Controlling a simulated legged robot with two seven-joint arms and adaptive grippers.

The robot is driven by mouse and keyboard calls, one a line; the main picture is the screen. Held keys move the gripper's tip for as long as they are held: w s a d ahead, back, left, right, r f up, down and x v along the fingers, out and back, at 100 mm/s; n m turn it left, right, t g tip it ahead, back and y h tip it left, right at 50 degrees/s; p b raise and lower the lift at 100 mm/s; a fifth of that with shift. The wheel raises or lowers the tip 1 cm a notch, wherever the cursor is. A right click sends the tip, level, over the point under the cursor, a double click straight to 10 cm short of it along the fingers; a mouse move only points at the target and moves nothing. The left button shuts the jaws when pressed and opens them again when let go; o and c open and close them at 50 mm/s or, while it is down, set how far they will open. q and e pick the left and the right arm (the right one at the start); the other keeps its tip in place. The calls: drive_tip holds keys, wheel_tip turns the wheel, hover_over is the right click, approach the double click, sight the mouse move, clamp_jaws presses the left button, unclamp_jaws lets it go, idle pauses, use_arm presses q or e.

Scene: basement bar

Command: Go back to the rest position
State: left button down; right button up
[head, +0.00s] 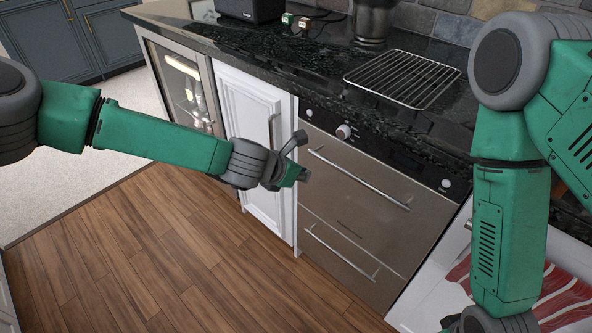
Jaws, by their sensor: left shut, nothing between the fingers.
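My left gripper (297,160) reaches in from the left and is shut and empty. It hangs in front of the white cabinet door (246,135), near the left edge of the oven front. I cannot tell whether it touches anything. My right arm (505,235) hangs down at the right side of the view. Its gripper lies at or below the bottom edge and its fingers do not show.
A black stone counter (300,62) carries a wire rack (403,79), a dark pot (373,20) and a black box (250,8). Below are a steel oven (345,195) with bar handles and a glass-door cooler (184,85). The wooden floor (170,250) is clear.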

use_arm(q)
drive_tip(key=shift+s+a+r, duration=0.3)
drive_tip(key=shift+s+r, duration=0.35)
use_arm(e)
drive_tip(key=shift+s+d, duration=0.1)
drive_tip(key=shift+d, duration=0.25)
use_arm(q)
drive_tip(key=s+a+f+m+g+y, duration=0.2)
drive_tip(key=s+a+f+m, duration=0.4)
drive_tip(key=s, duration=0.4)
drive_tip(key=s+a+f+m+g+y, duration=0.1)
drive_tip(key=s+a+f+m, duration=0.4)
drive_tip(key=s+f+m, duration=0.4)
drive_tip(key=s+a+r+m+g+y, duration=0.1)
drive_tip(key=s+a+m+g+y, duration=0.2)
drive_tip(key=s+a+m, duration=0.9)
drive_tip(key=s+a+y, duration=0.1)
drive_tip(key=s+a, duration=0.4)
drive_tip(key=a, duration=0.3)
drive_tip(key=shift+s+a+m, duration=0.2)
drive_tip(key=shift+m, duration=0.1)
use_arm(e)
drive_tip(key=shift+a+r, duration=0.15)
drive_tip(key=shift+a, duration=0.1)
use_arm(q)
drive_tip(key=shift+d, duration=0.15)
use_arm(e)
drive_tip(key=shift+d, duration=0.1)
use_arm(q)
drive_tip(key=shift+w, duration=0.1)
